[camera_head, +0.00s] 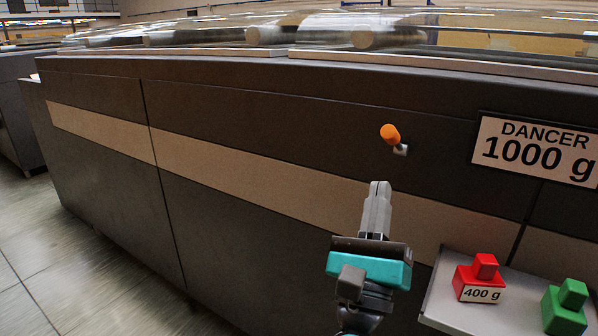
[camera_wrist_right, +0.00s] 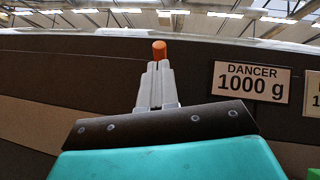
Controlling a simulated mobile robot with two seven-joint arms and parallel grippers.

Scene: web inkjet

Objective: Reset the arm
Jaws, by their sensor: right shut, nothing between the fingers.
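My right gripper (camera_head: 380,187) is shut and empty, pointing up and forward at the dark machine front. It also shows in the right wrist view (camera_wrist_right: 160,66), its two fingers together. An orange knob (camera_head: 390,134) on a small light mount sticks out of the machine panel, above and just beyond the fingertips in the head view. In the right wrist view the orange knob (camera_wrist_right: 159,50) shows right above the fingertips, its lower part hidden by them. In the head view a gap separates the gripper and the knob. My left gripper is not in view.
A sign reading "DANCER 1000 g" (camera_head: 537,150) is on the panel at right. A grey shelf (camera_head: 447,290) at lower right holds a red weight marked 400 g (camera_head: 478,280) and a green weight (camera_head: 565,308). The floor (camera_head: 70,275) at left is clear.

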